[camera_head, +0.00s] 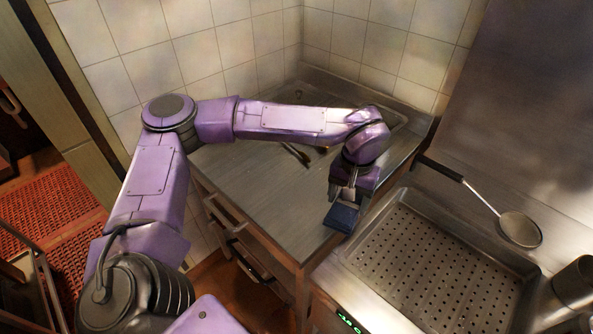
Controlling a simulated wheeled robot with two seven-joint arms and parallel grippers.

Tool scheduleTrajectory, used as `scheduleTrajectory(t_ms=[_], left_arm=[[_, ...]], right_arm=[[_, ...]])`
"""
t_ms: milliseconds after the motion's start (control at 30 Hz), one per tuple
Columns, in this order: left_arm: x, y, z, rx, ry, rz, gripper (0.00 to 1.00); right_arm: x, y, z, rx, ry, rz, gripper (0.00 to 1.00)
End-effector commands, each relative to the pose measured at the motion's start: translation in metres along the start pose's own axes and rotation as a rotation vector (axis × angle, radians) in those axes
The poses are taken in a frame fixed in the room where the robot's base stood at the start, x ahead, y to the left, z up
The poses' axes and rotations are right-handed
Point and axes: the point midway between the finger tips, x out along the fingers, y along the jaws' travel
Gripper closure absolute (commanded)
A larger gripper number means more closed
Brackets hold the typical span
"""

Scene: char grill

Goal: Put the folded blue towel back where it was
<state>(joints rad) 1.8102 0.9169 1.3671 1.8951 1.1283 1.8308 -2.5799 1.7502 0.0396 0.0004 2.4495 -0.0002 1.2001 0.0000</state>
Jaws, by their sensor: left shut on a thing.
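The folded blue towel (342,217) is at the right front part of the metal counter (255,185), close to its edge beside the perforated basin. My left gripper (345,200) points down and is shut on the towel from above. The gripper hides the towel's upper part. I cannot tell whether the towel rests on the counter or hangs just above it. My right gripper does not show.
A perforated metal basin (430,265) lies to the right. A long-handled skimmer (520,229) lies on its far right edge, with a metal pot (575,284) nearby. Dark-ended utensils (300,155) lie behind my left arm. The counter's middle is clear.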

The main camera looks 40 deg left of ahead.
Motion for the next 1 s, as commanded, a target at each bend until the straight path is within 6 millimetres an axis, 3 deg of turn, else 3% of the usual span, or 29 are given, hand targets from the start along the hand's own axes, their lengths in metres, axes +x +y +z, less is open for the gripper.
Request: scheduleTrajectory(t_ms=[400,833,867,1000], left_arm=[[-0.052,-0.074,0.040,-1.479,0.002,0.007,0.57],[-0.079,-0.107,0.105,-3.093,-0.005,0.010,0.57],[-0.079,-0.108,0.110,3.080,0.006,-0.008,0.57],[-0.081,-0.110,0.131,2.625,0.004,-0.006,0.57]], right_arm=[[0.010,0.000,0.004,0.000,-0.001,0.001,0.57],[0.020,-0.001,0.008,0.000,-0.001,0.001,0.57],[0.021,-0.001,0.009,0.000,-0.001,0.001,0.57],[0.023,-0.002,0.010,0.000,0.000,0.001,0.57]])
